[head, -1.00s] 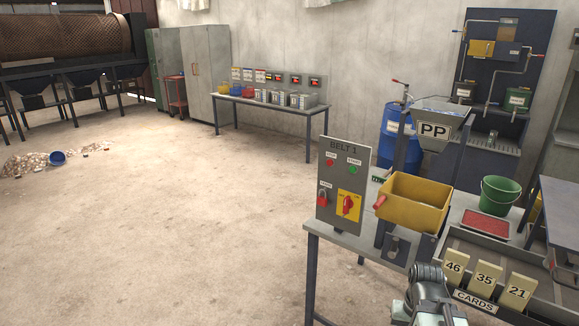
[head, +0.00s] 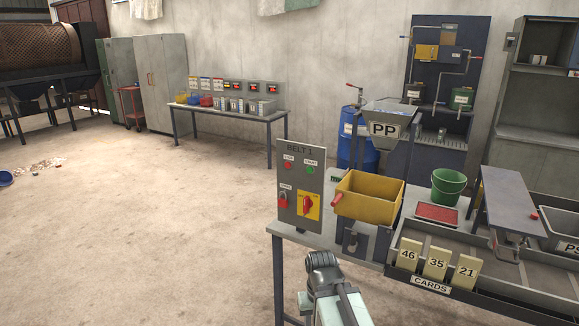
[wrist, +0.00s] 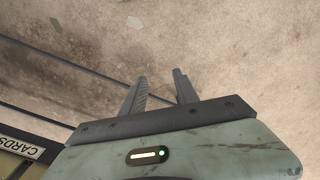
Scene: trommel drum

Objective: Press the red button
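The grey BELT 1 panel (head: 293,228) stands upright at the left end of the bench in the head view. A small red button (head: 288,165) is at its upper left under a label, with a green button (head: 311,170) to its right. Lower on the panel are a red padlock (head: 283,201) and a red rotary switch (head: 308,204) on a yellow plate. My arm shows below the bench front in the head view; its fingertips are not clear there. In the wrist view my gripper (wrist: 159,76) is open and empty, its fingers apart over the floor.
A yellow bin (head: 368,197) stands right of the panel, with the cards tray (head: 465,295) in front. The floor (head: 140,240) left of the bench is open.

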